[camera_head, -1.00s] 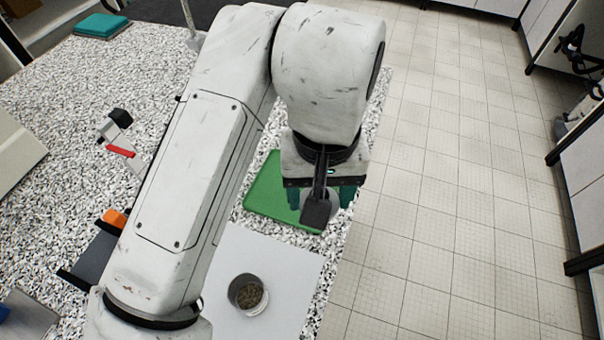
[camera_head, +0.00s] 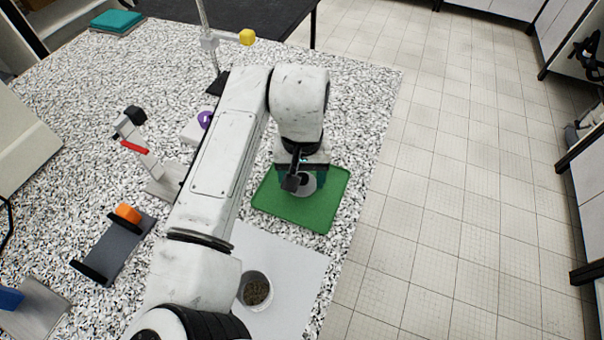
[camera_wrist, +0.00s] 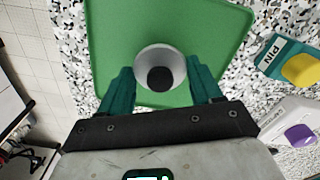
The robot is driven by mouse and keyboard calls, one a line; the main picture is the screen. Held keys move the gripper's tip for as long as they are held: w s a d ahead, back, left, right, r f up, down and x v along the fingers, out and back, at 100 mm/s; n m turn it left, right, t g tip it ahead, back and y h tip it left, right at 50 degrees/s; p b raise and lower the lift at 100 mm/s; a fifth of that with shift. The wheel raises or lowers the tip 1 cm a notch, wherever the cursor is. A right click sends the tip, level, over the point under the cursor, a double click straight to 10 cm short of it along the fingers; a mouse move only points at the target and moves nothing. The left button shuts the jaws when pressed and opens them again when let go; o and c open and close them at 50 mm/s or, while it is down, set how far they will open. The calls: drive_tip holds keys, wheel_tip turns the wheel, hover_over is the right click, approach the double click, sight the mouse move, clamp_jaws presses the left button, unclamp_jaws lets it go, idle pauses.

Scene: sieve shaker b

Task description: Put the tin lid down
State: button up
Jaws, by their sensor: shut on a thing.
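The tin lid (camera_wrist: 159,62) is a round light-grey disc with a black knob in its middle. In the head view the lid (camera_head: 308,186) shows partly behind my gripper (camera_head: 303,178), above the middle of the green mat (camera_head: 325,208). I cannot tell whether the lid touches the mat. An open tin (camera_head: 256,290) with brown grainy contents stands on a white sheet (camera_head: 300,262) nearer to me.
A stand with a yellow knob (camera_head: 247,37) is at the back. A device with a purple knob (camera_head: 205,119), a device with a red part (camera_head: 133,147) and a dark bracket with an orange block (camera_head: 128,212) stand left. The table's right edge runs beside the mat.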

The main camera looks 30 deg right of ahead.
drive_tip(key=shift+f, duration=0.25)
drive_tip(key=shift+f, duration=0.15)
drive_tip(key=o, duration=1)
wheel_tip(320, 180, up, 12)
drive_tip(key=shift+r+b, duration=0.2)
drive_tip(key=shift+b, duration=0.2)
